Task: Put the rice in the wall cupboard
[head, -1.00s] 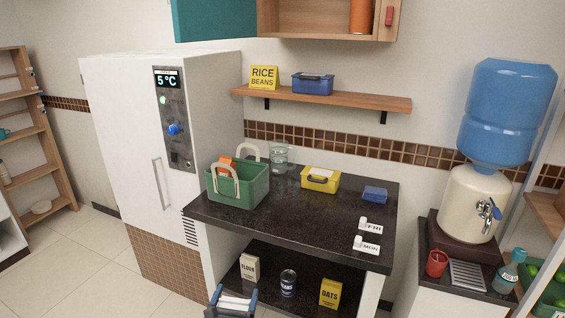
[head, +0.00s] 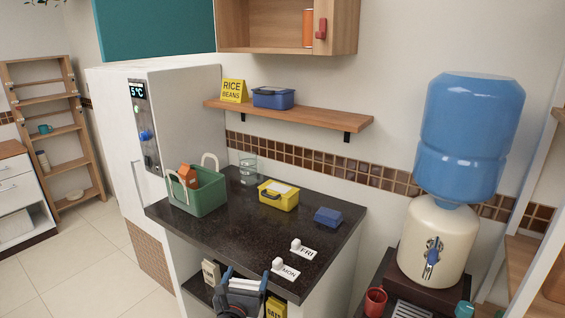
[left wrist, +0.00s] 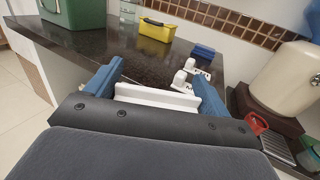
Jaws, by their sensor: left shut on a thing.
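My left gripper (head: 243,284) is shut on a flat-topped white object (left wrist: 157,97), seen between the blue fingers in the left wrist view. No lettering shows on it, so I cannot tell whether it is the rice. The gripper is in front of the counter's lower shelf, below the dark top. The wall cupboard (head: 343,24) is at the top of the head view, its front open and its teal door (head: 150,30) swung to the left. An orange item (head: 308,28) stands inside. A yellow "RICE BEANS" sign (head: 234,91) stands on the wall shelf. My right gripper is not in view.
The wooden wall shelf (head: 330,118) carries a blue box (head: 273,98). On the dark counter (head: 240,235) are a green basket (head: 205,193), a yellow box (head: 278,195), a small blue box (head: 328,216) and FRI and MON tags. A water dispenser (head: 435,240) stands at right.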

